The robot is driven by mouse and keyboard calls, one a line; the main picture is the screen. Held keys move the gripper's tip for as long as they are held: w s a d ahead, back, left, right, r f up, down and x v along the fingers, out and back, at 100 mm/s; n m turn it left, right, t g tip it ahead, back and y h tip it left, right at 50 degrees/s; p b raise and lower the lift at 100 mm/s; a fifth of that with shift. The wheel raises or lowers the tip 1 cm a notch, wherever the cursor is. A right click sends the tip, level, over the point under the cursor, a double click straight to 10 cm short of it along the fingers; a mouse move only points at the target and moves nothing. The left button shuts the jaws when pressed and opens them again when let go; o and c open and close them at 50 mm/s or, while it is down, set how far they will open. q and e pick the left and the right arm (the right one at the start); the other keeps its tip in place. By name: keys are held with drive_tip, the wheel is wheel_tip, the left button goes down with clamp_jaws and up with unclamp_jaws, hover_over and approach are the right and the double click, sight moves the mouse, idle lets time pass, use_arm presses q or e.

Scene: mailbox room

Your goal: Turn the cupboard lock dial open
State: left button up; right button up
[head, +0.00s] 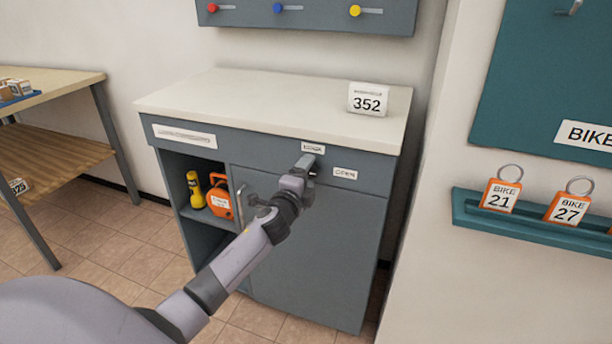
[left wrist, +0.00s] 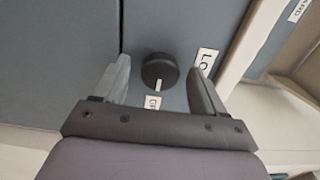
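The lock dial (left wrist: 160,70) is a round black knob on the grey cupboard (head: 335,245). In the left wrist view its white mark points down at the label starting with "OP" (left wrist: 153,103); the label starting with "LO" (left wrist: 205,61) is to its right. In the head view these labels lie above the dial (head: 313,148) and to its right (head: 345,174); my gripper hides most of the dial there. My left gripper (head: 301,165) is open, its fingers (left wrist: 160,84) on either side of the dial with gaps showing. My right gripper is not in view.
The cupboard's pale top (head: 250,98) carries a "352" sign (head: 368,100). An open shelf at left holds a yellow torch (head: 195,190) and an orange box (head: 220,200). A wooden table (head: 60,85) stands left; a teal tag rack (head: 530,228) is on the right wall.

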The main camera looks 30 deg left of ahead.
use_arm(q)
drive_tip(key=shift+s, duration=0.1)
drive_tip(key=p+v, duration=0.1)
drive_tip(key=v, duration=0.6)
idle(0.7)
